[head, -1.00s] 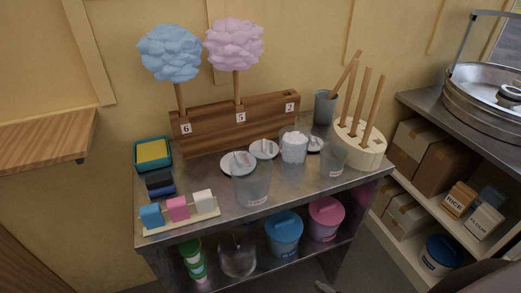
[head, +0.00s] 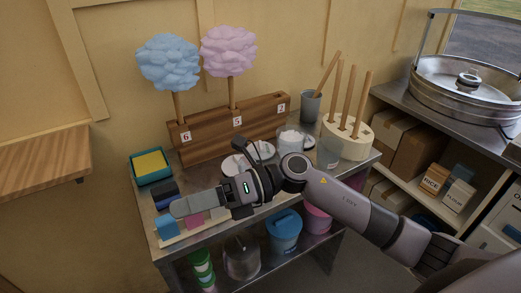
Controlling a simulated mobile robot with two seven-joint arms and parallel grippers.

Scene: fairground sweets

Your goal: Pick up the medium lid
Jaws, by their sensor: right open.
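Three pale round lids with handles lie on the metal tabletop in the head view. The middle-sized one, the medium lid (head: 267,147), is partly covered by my right gripper. A larger lid (head: 229,164) is left of it, also partly covered, and a smaller lid (head: 308,142) is to the right, behind the clear cups. My right gripper (head: 252,155) is over the lids with its dark fingers open and nothing seen between them. Whether the fingers touch the medium lid cannot be told. My left gripper is not in view.
A wooden rack (head: 205,138) with two cotton candies stands behind the lids. A white-filled cup (head: 291,141), a clear cup (head: 328,153) and a stick holder (head: 349,143) are to the right. A teal tray (head: 134,168) is at left.

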